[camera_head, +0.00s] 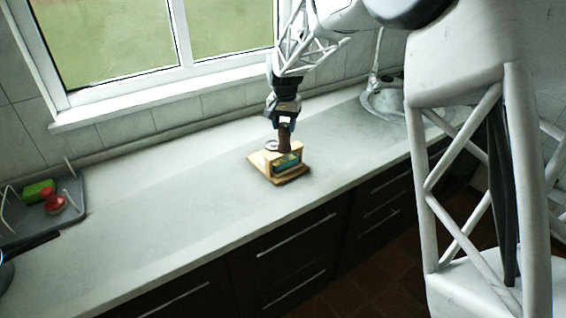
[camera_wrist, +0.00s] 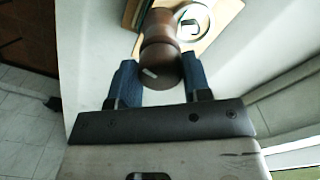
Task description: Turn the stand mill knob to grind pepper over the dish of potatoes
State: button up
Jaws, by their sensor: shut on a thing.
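The brown mill (camera_head: 284,141) stands upright at the wooden stand (camera_head: 292,180) on the counter. My gripper (camera_head: 284,118) comes down from above and is shut on the mill's top knob. In the wrist view the two blue fingers of my gripper (camera_wrist: 158,76) sit on either side of the rounded brown knob (camera_wrist: 160,66), which has a small pale mark. A teal-sided thing (camera_head: 287,163) is at the front of the stand; I cannot tell whether it is the dish, and no potatoes can be made out. A round metal piece (camera_wrist: 193,22) lies beside the mill.
A grey rack (camera_head: 72,205) at the left holds a green thing (camera_head: 39,190) and a red thing (camera_head: 54,203). A dark pan handle (camera_head: 30,244) shows below it. A sink (camera_head: 385,100) is at the right. The counter left of the stand is clear.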

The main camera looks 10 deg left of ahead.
jog(key=m, duration=0.6)
jog(key=shift+m, duration=0.3)
jog(key=o, duration=1.4)
jog(key=n, duration=0.4)
jog(key=shift+n, duration=0.4)
jog(key=n, duration=0.5)
jog(key=shift+n, duration=0.3)
